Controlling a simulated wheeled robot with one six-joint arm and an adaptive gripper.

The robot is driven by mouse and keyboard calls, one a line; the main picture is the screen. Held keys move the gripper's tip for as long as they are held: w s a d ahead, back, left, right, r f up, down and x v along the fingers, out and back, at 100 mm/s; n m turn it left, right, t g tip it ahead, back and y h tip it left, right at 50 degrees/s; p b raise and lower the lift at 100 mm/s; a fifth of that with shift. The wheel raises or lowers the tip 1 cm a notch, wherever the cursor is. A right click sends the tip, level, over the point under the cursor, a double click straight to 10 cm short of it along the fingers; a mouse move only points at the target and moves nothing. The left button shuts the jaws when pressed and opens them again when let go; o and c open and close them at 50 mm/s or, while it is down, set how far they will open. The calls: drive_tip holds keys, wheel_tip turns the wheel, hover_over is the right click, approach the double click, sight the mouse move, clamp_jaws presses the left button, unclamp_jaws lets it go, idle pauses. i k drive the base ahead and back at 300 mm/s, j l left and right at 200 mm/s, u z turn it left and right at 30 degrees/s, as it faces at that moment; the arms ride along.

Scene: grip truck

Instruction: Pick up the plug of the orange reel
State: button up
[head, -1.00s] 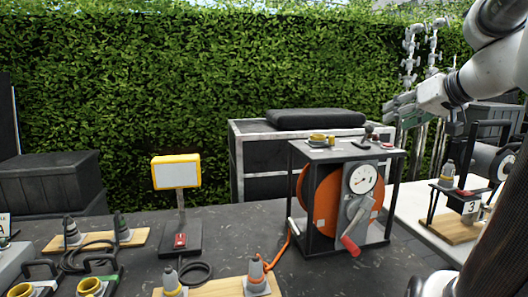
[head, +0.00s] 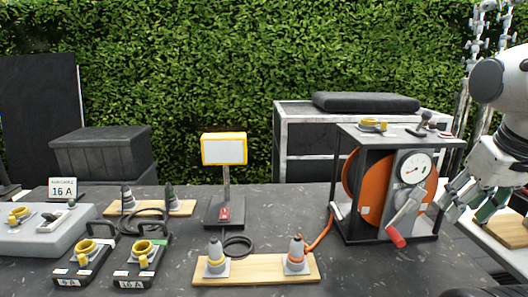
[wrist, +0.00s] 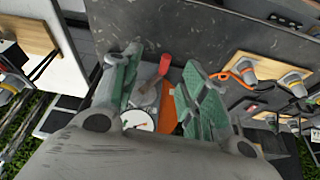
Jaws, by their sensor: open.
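The orange reel (head: 369,188) stands in a black frame on the dark table, with a white dial (head: 412,167) and a red-handled crank (head: 396,237) on its front. Its orange cable (head: 319,233) runs left to a grey cone-shaped plug with an orange band (head: 297,257), upright on the right of a wooden board (head: 255,269). My gripper (head: 464,205) is open and empty, right of the reel and well away from the plug. In the wrist view, my gripper's green fingers (wrist: 165,68) are apart, with the crank and dial visible between them; the plug (wrist: 247,70) is to their right.
A yellow-banded plug (head: 216,260) shares the board. A yellow-framed sign (head: 224,150) stands behind it. Two black connector boxes (head: 135,268) and a grey unit (head: 45,230) are at left. The reel frame (head: 375,140) stands between my gripper and the plug.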

sight(298, 251)
drive_tip(key=l+u, duration=0.1)
drive_tip(key=u, duration=0.75)
drive_tip(key=k+l+u, duration=0.1)
drive_tip(key=u, duration=0.35)
drive_tip(key=i+j+u, duration=0.15)
drive_tip(key=u, duration=0.35)
drive_tip(key=k+l+z, duration=0.1)
drive_tip(key=z, duration=1.15)
drive_tip(key=k+l+u, duration=0.1)
drive_tip(key=u, duration=0.25)
drive_tip(key=l+u, duration=0.1)
drive_tip(key=u, duration=0.2)
drive_tip(key=k, duration=0.05)
